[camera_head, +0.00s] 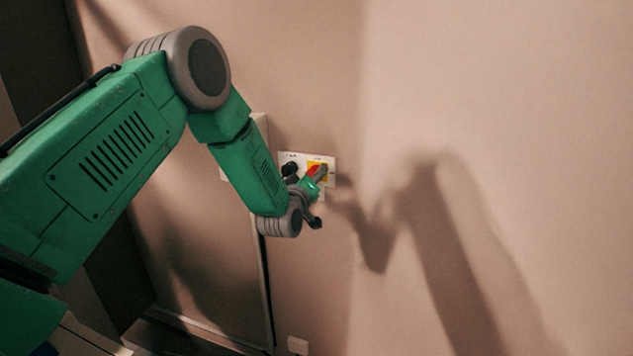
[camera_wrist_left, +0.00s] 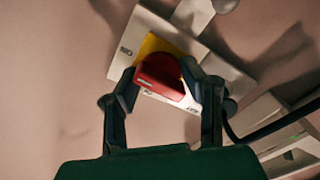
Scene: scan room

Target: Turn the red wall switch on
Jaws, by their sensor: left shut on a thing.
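The red wall switch (camera_head: 313,170) is a red rotary knob on a yellow backing, set on a white plate (camera_head: 329,161) on the wall. In the left wrist view the red knob (camera_wrist_left: 160,76) sits between the two fingers of my left gripper (camera_wrist_left: 163,92), with the yellow backing (camera_wrist_left: 150,46) showing above it. My left gripper (camera_head: 318,174) is at the plate, shut on the knob. The knob looks tilted in the wrist view. In the head view the gripper partly hides the knob. My right gripper is in neither view.
A black knob (camera_head: 290,168) is on the plate just left of the red one. A small white socket (camera_head: 298,345) sits low on the wall. The wall to the right is bare, with arm shadows.

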